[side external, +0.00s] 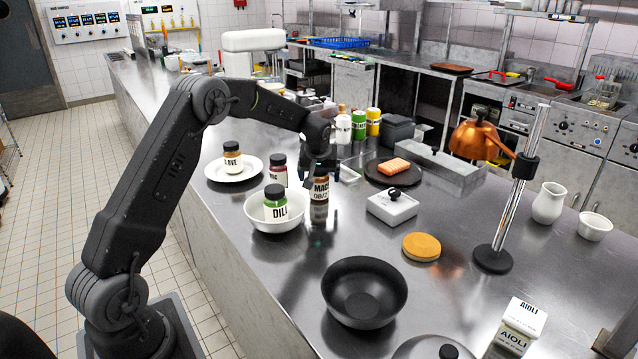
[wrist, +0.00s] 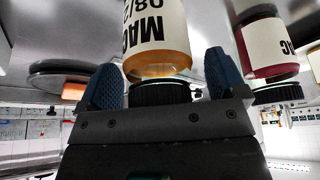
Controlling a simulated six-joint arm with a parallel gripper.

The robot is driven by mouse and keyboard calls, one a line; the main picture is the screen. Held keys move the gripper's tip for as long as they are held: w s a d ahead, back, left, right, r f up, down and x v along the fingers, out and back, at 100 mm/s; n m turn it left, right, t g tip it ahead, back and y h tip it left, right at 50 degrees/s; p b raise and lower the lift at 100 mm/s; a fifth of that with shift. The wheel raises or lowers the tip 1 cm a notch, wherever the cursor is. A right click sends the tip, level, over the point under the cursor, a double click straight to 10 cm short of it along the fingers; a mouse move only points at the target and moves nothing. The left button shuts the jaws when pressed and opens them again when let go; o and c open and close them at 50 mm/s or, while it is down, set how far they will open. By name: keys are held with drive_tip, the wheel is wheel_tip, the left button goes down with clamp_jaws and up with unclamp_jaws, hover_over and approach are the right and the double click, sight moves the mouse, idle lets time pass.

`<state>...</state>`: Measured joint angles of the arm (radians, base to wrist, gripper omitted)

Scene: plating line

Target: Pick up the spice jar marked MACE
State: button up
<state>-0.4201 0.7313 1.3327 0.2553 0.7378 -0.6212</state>
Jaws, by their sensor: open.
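The MACE jar (side external: 320,191) stands upright on the steel counter, with a white label and amber-brown contents. In the wrist view the MACE jar (wrist: 158,35) appears upside down, its black cap end towards my gripper. My gripper (side external: 320,168) is above the jar and hides its top in the side view. In the wrist view my gripper (wrist: 163,85) is open, with one blue finger on each side of the black cap. Gaps show between both fingers and the cap.
Close by are a DILL jar (side external: 275,203) in a white bowl (side external: 272,224), a red-brown jar (side external: 278,170) with a partly hidden label, and a CLOVE jar (side external: 232,158) on a white plate (side external: 215,174). A white box (side external: 392,207) and black bowl (side external: 364,290) stand to the right and front.

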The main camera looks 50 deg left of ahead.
drive_tip(key=shift+c, duration=0.4)
drive_tip(key=c, duration=1.1)
drive_tip(key=shift+r, duration=0.1)
